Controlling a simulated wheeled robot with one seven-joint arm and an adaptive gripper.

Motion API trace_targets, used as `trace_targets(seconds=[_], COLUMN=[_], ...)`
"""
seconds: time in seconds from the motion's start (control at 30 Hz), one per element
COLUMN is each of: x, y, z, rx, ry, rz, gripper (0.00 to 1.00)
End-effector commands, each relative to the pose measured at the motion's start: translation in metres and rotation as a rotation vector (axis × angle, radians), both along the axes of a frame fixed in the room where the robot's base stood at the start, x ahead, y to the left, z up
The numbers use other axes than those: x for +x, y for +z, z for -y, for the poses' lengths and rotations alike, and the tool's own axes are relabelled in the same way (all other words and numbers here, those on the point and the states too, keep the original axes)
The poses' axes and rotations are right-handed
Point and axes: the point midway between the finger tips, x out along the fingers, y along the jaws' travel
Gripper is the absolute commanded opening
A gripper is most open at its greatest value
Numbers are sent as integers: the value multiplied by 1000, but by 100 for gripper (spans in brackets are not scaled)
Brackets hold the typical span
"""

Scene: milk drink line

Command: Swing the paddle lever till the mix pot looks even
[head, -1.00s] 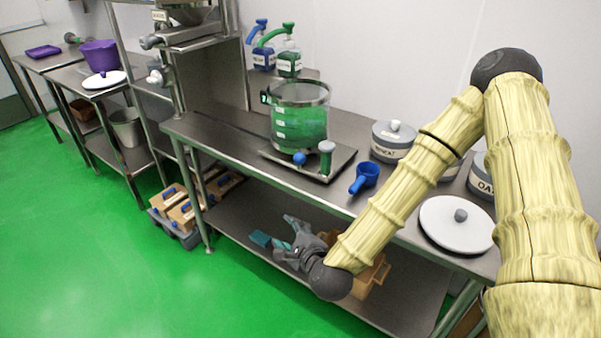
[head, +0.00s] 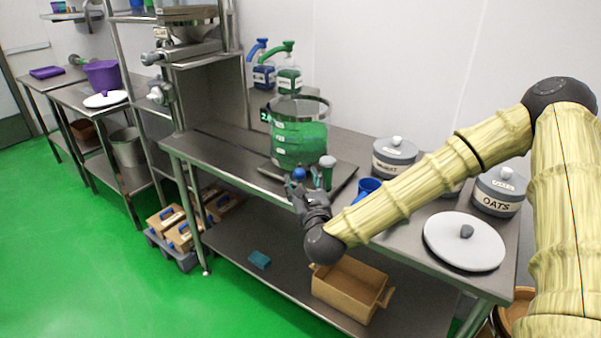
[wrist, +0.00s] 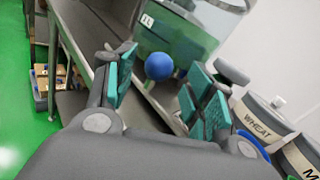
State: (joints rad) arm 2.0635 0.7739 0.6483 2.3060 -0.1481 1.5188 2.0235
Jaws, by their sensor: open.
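The mix pot (head: 299,137) is a clear vessel with green showing through it, on a steel plate on the bench. The paddle lever's blue ball knob (head: 299,174) sits low at the pot's front; it also shows in the wrist view (wrist: 159,66). Beside it stands a post with a grey-green cap (head: 327,163). My gripper (head: 306,182) is open and empty, right at the front of the knob. In the wrist view its teal-padded fingers (wrist: 160,92) stand apart, with the knob ahead between them. I cannot tell how even the mix is.
A blue scoop (head: 367,187), partly hidden by my arm, and grey lidded tubs (head: 394,158) stand to the right. A white round lid (head: 450,246) lies on the bench. A brown box (head: 335,296) and a teal block (head: 259,260) are on the lower shelf.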

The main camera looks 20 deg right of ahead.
Motion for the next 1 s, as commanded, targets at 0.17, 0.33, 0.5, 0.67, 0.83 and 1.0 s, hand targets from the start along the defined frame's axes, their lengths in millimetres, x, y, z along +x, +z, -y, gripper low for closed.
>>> trace_targets(seconds=[0.17, 0.33, 0.5, 0.67, 0.83, 1.0], x=[25, 40, 45, 45, 45, 45], y=[1, 0, 0, -1, -1, 0], z=[3, 4, 4, 4, 5, 5], rx=[-2, -2, -2, -2, -2, -2], ry=[0, 1, 1, 1, 1, 1], rz=[0, -1, -1, -1, -1, -1], gripper=[54, 54, 54, 54, 36, 5])
